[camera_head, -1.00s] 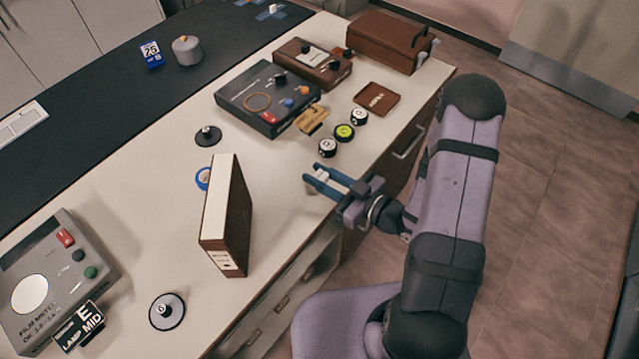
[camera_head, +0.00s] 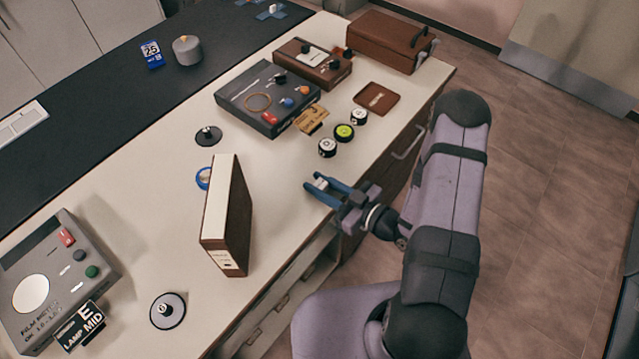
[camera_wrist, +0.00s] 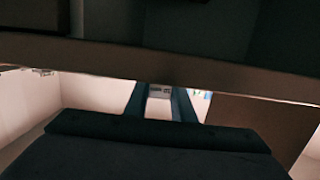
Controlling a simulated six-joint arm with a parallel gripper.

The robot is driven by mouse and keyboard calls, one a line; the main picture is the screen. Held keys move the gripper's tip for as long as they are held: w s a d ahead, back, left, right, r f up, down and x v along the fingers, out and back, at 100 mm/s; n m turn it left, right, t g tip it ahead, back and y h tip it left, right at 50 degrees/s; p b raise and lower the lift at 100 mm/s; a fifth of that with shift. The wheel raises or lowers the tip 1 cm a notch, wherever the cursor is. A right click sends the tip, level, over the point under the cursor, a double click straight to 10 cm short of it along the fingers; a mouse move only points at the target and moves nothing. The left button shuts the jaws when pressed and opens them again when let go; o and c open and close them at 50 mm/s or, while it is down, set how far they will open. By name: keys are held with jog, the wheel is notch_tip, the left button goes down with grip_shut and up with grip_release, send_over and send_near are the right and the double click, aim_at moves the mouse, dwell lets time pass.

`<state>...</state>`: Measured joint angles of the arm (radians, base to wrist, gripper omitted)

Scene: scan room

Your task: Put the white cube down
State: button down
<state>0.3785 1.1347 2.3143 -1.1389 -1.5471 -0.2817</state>
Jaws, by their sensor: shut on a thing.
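My gripper (camera_head: 312,182) is at the right edge of the cream counter top, with its blue fingers pointing left over it. It is shut on the white cube (camera_head: 321,184), which shows as a small white patch between the fingers. The fingers hide much of the cube, and I cannot tell whether it touches the counter. In the wrist view the blue fingers (camera_wrist: 158,101) stand on both sides of a narrow pale gap. A dark brown bar crosses that view above them.
A brown box file (camera_head: 228,220) stands upright left of my gripper. Several small round pots (camera_head: 343,132) stand beyond it, near a brown tray (camera_head: 376,98) and a dark control box (camera_head: 267,98). The counter (camera_head: 275,185) is bare between file and gripper.

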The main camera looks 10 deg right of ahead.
aim_at(326, 190)
jog(key=shift+f, duration=0.2)
jog(key=c, duration=1.5)
grip_release()
jog(key=shift+r, duration=0.1)
jog(key=shift+f+b+v, duration=0.15)
jog(key=shift+b+v, duration=0.45)
jog(key=shift+v, duration=0.7)
jog(key=shift+f+b+v, duration=0.1)
jog(key=shift+b+v, duration=0.45)
jog(key=shift+v, duration=0.7)
jog(key=shift+o, duration=0.3)
jog(key=shift+v, duration=1.15)
